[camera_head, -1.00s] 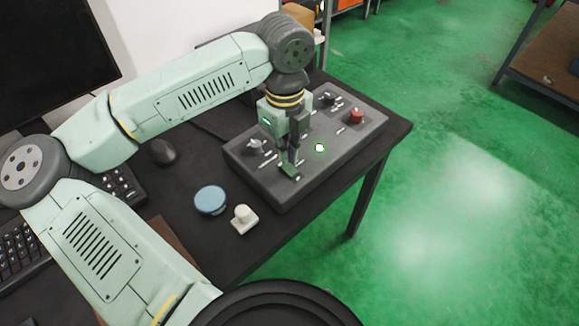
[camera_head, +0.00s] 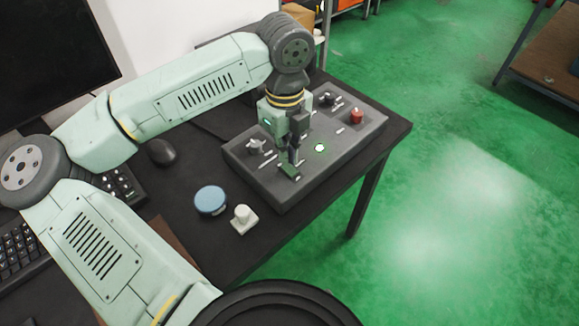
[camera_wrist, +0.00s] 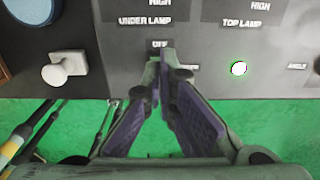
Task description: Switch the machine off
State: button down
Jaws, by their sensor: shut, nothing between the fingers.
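The machine's control panel (camera_head: 330,168) is a dark grey box on the desk with switches, knobs and white labels. A round green-rimmed light (camera_head: 319,148) glows on its top; it also shows in the wrist view (camera_wrist: 238,68). A red knob or button (camera_head: 356,116) stands near the panel's far right end. My gripper (camera_head: 290,172) points down over the panel's near edge. In the wrist view its shut, empty fingertips (camera_wrist: 160,68) are just below the "OFF" label under "UNDER LAMP". Whether they touch the panel, I cannot tell; they hide what lies beneath them.
A blue round object (camera_head: 210,199) and a white knob on a square base (camera_head: 243,218) stand on the desk left of the panel. A mouse (camera_head: 161,152), keyboard (camera_head: 20,252) and monitor (camera_head: 55,45) are farther left. Green floor is open to the right.

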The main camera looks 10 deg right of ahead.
aim_at(286, 166)
jog(key=shift+f+b, duration=1.15)
dwell(0.4)
jog(key=shift+r+p, duration=1.5)
jog(key=shift+r, duration=2.05)
